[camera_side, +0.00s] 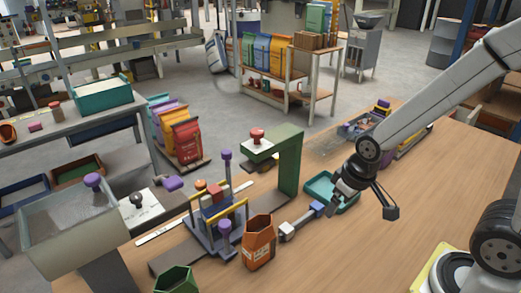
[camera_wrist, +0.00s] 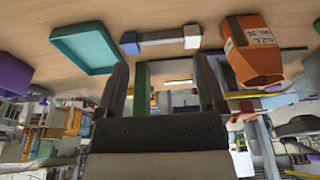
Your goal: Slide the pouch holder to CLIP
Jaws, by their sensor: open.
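What looks like the pouch holder (camera_side: 217,228) is a blue-grey frame with yellow bars and purple knobs, standing by a pale rail (camera_side: 160,232) left of centre in the side view. Coloured blocks sit in its upper part. I cannot read a CLIP label. My gripper (camera_side: 331,208) is right of the holder, well apart from it, above the table near a teal tray. In the wrist view my gripper (camera_wrist: 162,88) is open, its two dark fingers apart with nothing held. A green arch (camera_side: 290,165) with a red knob stands behind the holder; its post (camera_wrist: 141,88) shows between the fingers.
An orange open pouch (camera_side: 259,243) stands right of the holder, also in the wrist view (camera_wrist: 254,50). A bar with blue and white ends (camera_side: 300,222) lies beside it. The teal tray (camera_side: 318,188) is close to my gripper. A clear-sided hopper (camera_side: 75,225) stands left.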

